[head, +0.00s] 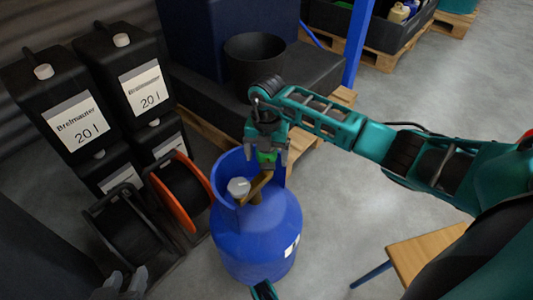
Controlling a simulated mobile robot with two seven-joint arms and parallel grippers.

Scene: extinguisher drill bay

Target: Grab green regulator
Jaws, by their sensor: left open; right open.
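The green regulator (266,160) shows as a small green patch at the top of the blue gas cylinder (252,240), above a brass-coloured fitting (258,188). My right gripper (267,157) comes down from the right over it. It is open, with its dark fingers on either side of the green part; I cannot tell whether they touch it. The gripper hides most of the regulator. A grey round cap (239,187) sits beside the fitting inside the cylinder's collar.
Black canisters (72,125) labelled 20 l are stacked at left. An orange-rimmed reel (180,195) and a black reel (128,228) stand left of the cylinder. A black bucket (254,62) is behind. A wooden-topped stool (430,250) is at right.

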